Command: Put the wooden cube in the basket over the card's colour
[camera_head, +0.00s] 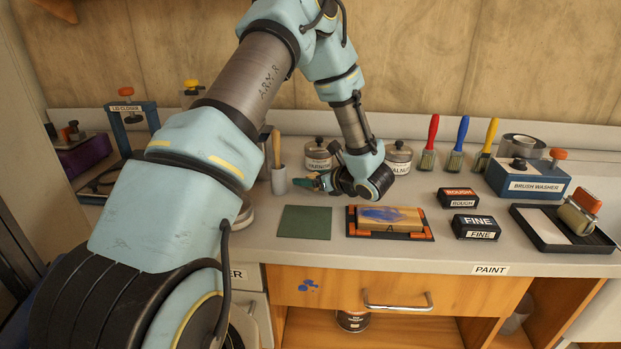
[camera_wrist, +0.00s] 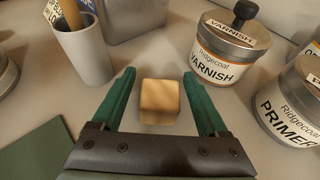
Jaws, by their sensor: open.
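The wooden cube (camera_wrist: 160,101) is small and pale, and it sits on the grey counter in the wrist view. My gripper (camera_wrist: 159,74) is open, with one green finger on each side of the cube and a gap on both sides. In the head view my gripper (camera_head: 318,182) is low over the counter, in front of the cans, and I cannot make out the cube there. A flat dark green square (camera_head: 304,222) lies on the counter nearer the front; I cannot tell whether it is the card. I see no basket.
A grey cup (camera_wrist: 82,53) and a varnish can (camera_wrist: 224,55) stand beyond the fingers, with a primer can (camera_wrist: 296,98) at right. A painted board (camera_head: 386,216) in a holder, ROUGH (camera_head: 458,197) and FINE (camera_head: 476,227) blocks, and a brush washer (camera_head: 528,182) lie to the right.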

